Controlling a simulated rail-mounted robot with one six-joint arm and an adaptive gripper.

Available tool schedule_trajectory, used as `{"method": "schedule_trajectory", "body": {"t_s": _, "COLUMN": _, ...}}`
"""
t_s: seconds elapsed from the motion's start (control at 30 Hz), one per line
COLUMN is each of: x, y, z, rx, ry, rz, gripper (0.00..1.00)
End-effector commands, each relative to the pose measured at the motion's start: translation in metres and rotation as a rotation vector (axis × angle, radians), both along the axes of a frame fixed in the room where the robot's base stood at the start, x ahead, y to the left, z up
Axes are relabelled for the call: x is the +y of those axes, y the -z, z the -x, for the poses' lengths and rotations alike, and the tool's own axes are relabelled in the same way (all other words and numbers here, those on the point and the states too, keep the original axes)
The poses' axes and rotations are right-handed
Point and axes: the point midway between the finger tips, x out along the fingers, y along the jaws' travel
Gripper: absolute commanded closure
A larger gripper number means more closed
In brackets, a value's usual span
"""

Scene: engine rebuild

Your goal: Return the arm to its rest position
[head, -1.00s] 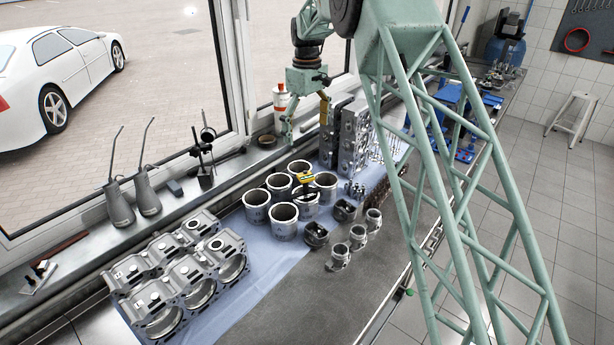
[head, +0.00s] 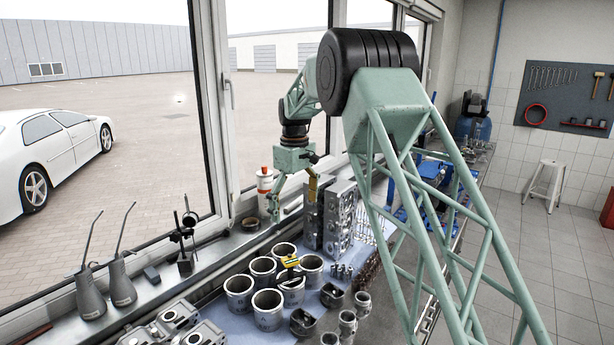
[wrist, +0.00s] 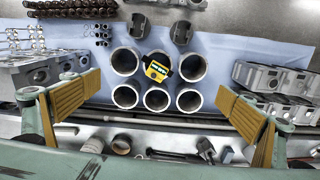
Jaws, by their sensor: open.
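My gripper (head: 293,195) hangs from my green lattice arm above the workbench, near the window side. Its two fingers with tan pads are spread wide apart, and nothing is between them. In the wrist view my gripper (wrist: 150,110) looks down over a group of metal cylinder liners (wrist: 126,60). The same liners (head: 239,294) stand upright on the blue cloth in the head view. A yellow and black device (head: 291,262) sits among the liners, and it also shows in the wrist view (wrist: 157,68). The fingers are clear of all parts.
Cylinder heads (head: 340,215) stand upright just right of my gripper. A white and orange can (head: 265,187) stands on the sill behind it. Oil cans (head: 120,280) stand at left. Engine blocks (head: 175,325) lie at the front. Window glass is close behind.

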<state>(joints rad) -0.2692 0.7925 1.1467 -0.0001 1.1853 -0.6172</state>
Motion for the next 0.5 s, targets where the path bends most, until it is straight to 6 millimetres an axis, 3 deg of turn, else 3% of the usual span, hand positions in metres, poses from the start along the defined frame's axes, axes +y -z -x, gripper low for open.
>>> {"method": "schedule_trajectory", "body": {"t_s": 0.5, "x": -0.047, "y": -0.054, "z": 0.057, "rx": -0.038, "ry": 0.109, "rz": -0.013, "gripper": 0.00}}
